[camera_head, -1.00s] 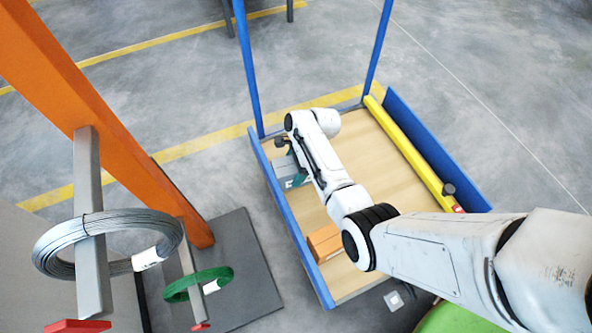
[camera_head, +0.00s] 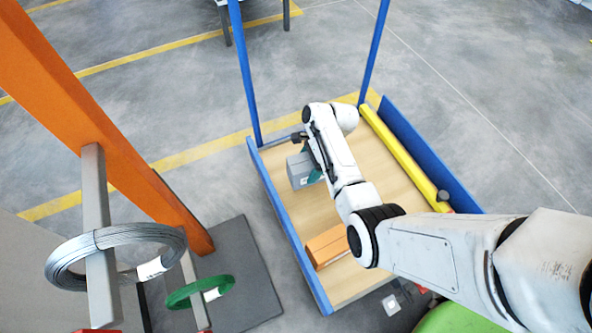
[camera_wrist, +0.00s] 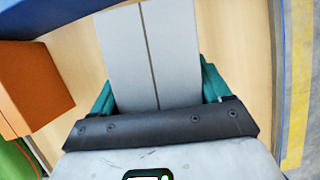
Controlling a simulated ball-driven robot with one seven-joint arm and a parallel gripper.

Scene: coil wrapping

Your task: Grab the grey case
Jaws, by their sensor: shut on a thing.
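The grey case (camera_head: 298,170) is over the left part of the wooden cart bed in the head view, partly hidden by my arm. In the wrist view the grey case (camera_wrist: 150,55) fills the middle, with a dark seam along its top. My gripper (camera_wrist: 158,90) has its teal fingers on both sides of the case and is shut on it. In the head view a little of my gripper (camera_head: 314,174) shows beside the case. I cannot tell whether the case touches the bed.
An orange box (camera_head: 326,246) lies on the cart bed (camera_head: 290,210) near its front left. A yellow tube (camera_head: 405,155) runs along the right side, inside a blue wall (camera_head: 430,155). Blue posts rise at the back. Wire coils (camera_head: 70,262) hang from the orange stand at left.

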